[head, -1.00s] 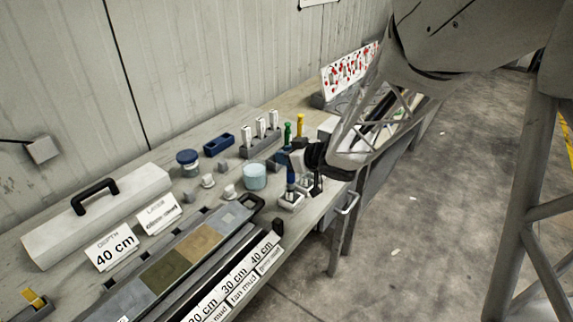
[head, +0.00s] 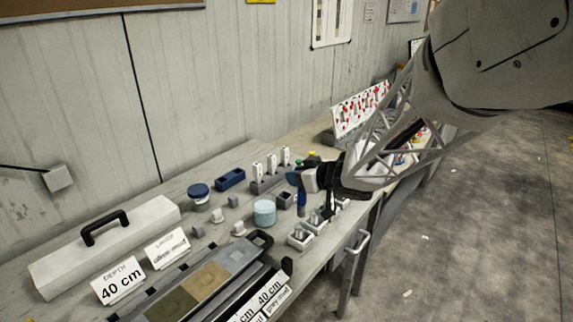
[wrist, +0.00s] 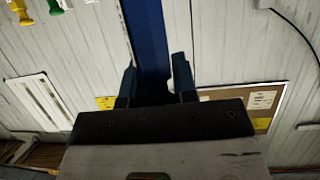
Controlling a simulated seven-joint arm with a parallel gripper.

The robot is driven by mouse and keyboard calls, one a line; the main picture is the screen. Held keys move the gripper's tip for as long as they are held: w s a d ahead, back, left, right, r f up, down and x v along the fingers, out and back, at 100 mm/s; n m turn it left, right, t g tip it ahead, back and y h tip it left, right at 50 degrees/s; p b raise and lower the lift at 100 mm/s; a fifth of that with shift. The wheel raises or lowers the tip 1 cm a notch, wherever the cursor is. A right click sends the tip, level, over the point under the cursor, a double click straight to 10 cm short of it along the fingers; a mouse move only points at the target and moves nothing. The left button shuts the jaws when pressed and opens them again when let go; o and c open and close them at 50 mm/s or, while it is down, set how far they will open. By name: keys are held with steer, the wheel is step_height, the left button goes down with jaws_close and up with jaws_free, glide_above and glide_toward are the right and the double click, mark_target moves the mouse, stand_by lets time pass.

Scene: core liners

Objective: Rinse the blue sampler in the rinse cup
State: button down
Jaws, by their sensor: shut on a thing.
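The blue sampler (head: 301,203) hangs roughly upright from my gripper (head: 303,183) in the head view. In the wrist view the blue sampler (wrist: 149,45) runs between the two fingers of my gripper (wrist: 154,80), which are shut on it. A light blue cup (head: 264,213), which looks like the rinse cup, stands on the bench to the left of the sampler. The sampler is apart from this cup. Its lower tip appears above the bench, near the small white trays, but its exact height is hard to tell.
Small white trays (head: 299,239) sit at the bench's front edge, right of the cup. A small dark square holder (head: 285,201) is close behind the sampler. A blue-lidded jar (head: 198,195), small white pieces (head: 239,229) and a core tray (head: 208,277) are to the left.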

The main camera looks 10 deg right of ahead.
steer(key=w+a+r+n+g+y, duration=0.3)
steer(key=w+a+n+g, duration=0.3)
steer(key=w+a, duration=0.4)
steer(key=shift+w+a+y, duration=0.15)
steer(key=shift+a+y, duration=0.2)
steer(key=shift+y, duration=0.15)
steer(key=shift+f, duration=0.15)
step_height(320, 180, down, 11)
stand_by(1.6)
steer(key=shift+f, duration=0.1)
stand_by(0.6)
steer(key=shift+f, duration=0.45)
steer(key=shift+r, duration=0.15)
